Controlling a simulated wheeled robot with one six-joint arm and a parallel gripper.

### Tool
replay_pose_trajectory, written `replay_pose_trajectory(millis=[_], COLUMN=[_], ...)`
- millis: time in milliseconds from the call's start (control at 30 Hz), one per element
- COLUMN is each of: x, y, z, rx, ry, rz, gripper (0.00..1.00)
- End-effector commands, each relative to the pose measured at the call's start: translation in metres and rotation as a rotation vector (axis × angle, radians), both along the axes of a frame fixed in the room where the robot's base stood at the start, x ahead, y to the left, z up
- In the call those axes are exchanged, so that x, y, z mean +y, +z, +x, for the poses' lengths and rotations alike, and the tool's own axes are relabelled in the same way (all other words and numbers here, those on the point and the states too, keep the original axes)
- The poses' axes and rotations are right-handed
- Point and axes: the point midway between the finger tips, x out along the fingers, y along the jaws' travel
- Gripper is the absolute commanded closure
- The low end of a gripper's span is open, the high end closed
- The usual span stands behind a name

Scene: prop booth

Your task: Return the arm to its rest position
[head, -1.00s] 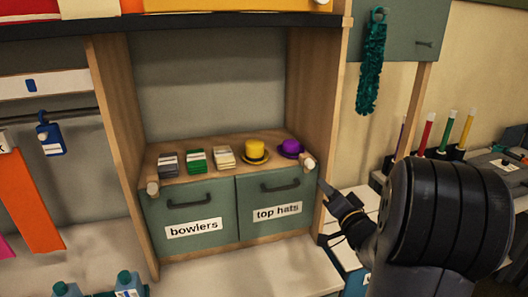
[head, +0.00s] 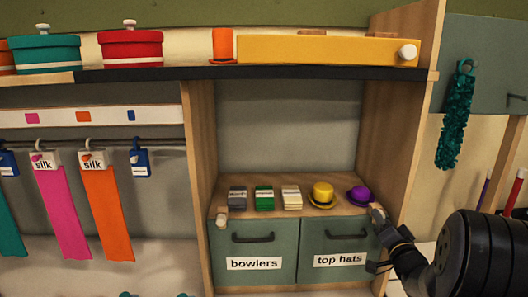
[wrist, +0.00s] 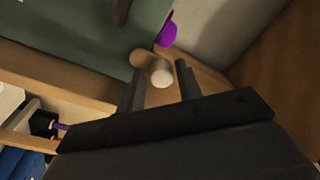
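My gripper (head: 382,220) is at the right front corner of the shelf unit, beside the drawer labelled top hats (head: 338,250). In the wrist view, my gripper (wrist: 159,70) has its two fingers apart. A round wooden peg (wrist: 161,75) shows between and just beyond the fingertips, and I see no grip on it. My black arm reaches in from the lower right of the head view. A purple hat (head: 360,195) sits on the shelf close to the gripper, and a yellow hat (head: 322,195) is left of it.
Several stacks of cards (head: 264,198) stand on the shelf. The bowlers drawer (head: 254,255) is shut. A wooden side panel (head: 402,130) rises right by the gripper. A yellow box (head: 320,50) lies on the upper shelf. Silk strips (head: 107,215) hang at left, a teal garland (head: 455,120) at right.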

Motion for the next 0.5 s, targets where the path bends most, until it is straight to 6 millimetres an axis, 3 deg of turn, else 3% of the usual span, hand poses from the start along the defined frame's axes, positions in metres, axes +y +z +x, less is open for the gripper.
replay_pose_trajectory(millis=[233, 500], x=[0.0, -0.003], y=[0.0, -0.007], z=[-0.005, -0.052], rx=[0.0, 0.002], ry=[-0.001, -0.004], rz=[0.033, 0.031], gripper=[0.66, 0.66])
